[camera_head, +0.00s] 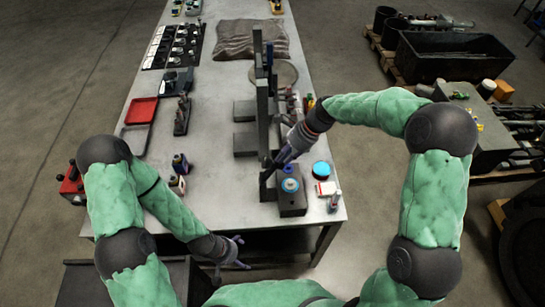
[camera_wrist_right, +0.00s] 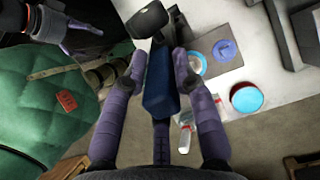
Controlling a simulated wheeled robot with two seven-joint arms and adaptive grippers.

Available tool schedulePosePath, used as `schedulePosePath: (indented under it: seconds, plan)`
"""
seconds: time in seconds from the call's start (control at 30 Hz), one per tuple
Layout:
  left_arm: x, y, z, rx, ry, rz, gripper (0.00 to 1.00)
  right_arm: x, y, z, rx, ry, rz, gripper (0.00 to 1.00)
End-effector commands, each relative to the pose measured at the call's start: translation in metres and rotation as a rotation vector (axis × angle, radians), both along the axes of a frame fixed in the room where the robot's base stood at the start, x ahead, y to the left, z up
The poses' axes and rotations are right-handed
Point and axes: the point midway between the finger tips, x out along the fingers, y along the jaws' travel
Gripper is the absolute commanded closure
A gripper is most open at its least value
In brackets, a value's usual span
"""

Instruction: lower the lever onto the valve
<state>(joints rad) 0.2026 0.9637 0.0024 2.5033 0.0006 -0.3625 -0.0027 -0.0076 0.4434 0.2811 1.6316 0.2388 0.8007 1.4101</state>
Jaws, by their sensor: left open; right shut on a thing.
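My right gripper (camera_head: 283,158) is above the front of the bench, over a grey block. In the right wrist view its purple fingers (camera_wrist_right: 155,65) are shut on a lever with a blue grip (camera_wrist_right: 160,85) and a dark end. Around the fingers, much of the lever is hidden in the head view. My left gripper (camera_head: 238,252) is open and empty, low in front of the bench edge.
A tall dark fixture (camera_head: 262,100) stands behind the block. A blue-topped tin (camera_head: 321,170) and small bottles stand right of it. Red tray (camera_head: 141,110), grey mat (camera_head: 250,40) and small parts lie farther back. The bench's left middle has free room.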

Motion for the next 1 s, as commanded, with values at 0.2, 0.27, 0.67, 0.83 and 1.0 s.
schedulePosePath:
  seconds: [0.2,0.27,0.67,0.83,1.0]
  plan:
    - [0.000,0.000,-0.029,0.000,0.000,0.000,0.08,0.006,-0.035,-0.022,0.203,-0.013,-0.018,1.00]
    - [0.000,0.000,-0.036,0.000,0.000,0.000,0.08,0.006,-0.042,-0.028,0.260,-0.013,-0.018,1.00]
    - [0.000,0.000,-0.083,0.000,0.000,0.000,0.08,0.005,-0.080,-0.081,0.639,-0.012,-0.010,1.00]
    - [0.000,0.000,-0.102,0.000,0.000,0.000,0.08,0.005,-0.088,-0.104,0.789,-0.010,-0.009,1.00]
    - [0.000,0.000,-0.119,0.000,0.000,0.000,0.08,0.005,-0.093,-0.124,0.915,-0.009,-0.006,1.00]
